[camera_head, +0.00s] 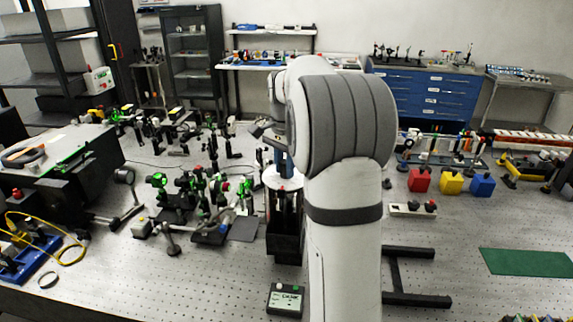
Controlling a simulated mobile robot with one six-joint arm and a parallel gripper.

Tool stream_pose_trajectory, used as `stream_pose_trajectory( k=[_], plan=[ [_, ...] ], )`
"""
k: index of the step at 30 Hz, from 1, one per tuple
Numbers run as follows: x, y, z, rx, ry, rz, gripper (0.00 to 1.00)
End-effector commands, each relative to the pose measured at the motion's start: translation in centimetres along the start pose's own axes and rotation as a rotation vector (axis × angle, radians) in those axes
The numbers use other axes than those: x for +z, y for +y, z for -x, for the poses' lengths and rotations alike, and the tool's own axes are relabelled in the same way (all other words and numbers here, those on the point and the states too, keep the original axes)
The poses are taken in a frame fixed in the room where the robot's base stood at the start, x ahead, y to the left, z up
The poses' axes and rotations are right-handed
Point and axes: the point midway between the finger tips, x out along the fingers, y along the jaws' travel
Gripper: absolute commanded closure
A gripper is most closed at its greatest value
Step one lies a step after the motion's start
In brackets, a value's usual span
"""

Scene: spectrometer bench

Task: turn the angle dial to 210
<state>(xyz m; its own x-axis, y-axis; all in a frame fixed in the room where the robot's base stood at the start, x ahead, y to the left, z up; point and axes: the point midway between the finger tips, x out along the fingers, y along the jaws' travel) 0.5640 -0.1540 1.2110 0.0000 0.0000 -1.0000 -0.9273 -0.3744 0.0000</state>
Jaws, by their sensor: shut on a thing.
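The angle dial (271,181) looks like a pale round disc on top of a dark upright stand (286,222), just left of my arm. My gripper (284,168) points down at the middle of the disc and is shut there, on what seems to be the dial's knob. The fingers and knob are small and partly hidden by my arm. The dial's marks and its present angle are too small to read.
Green and black optics mounts (200,190) crowd the bench left of the stand. A small control box (286,299) sits in front of it. Red (419,180), yellow (451,182) and blue (482,184) blocks stand at right, behind a green mat (525,262).

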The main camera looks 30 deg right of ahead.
Motion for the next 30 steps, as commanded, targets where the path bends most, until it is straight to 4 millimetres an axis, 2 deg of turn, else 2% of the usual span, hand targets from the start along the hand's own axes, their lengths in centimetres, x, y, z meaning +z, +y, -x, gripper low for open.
stream_pose_trajectory(
  k=[12, 28, 29, 30],
  plan=[
    [-0.19, 0.13, 0.06, 0.002, 0.005, -0.174, 0.99],
    [-0.2, 0.17, 0.02, 0.003, 0.005, -0.195, 0.99],
    [-0.2, 0.17, 0.02, 0.003, 0.005, -0.195, 0.74],
    [-0.19, 0.16, 0.02, 0.003, 0.004, -0.195, 0.71]
  ],
)
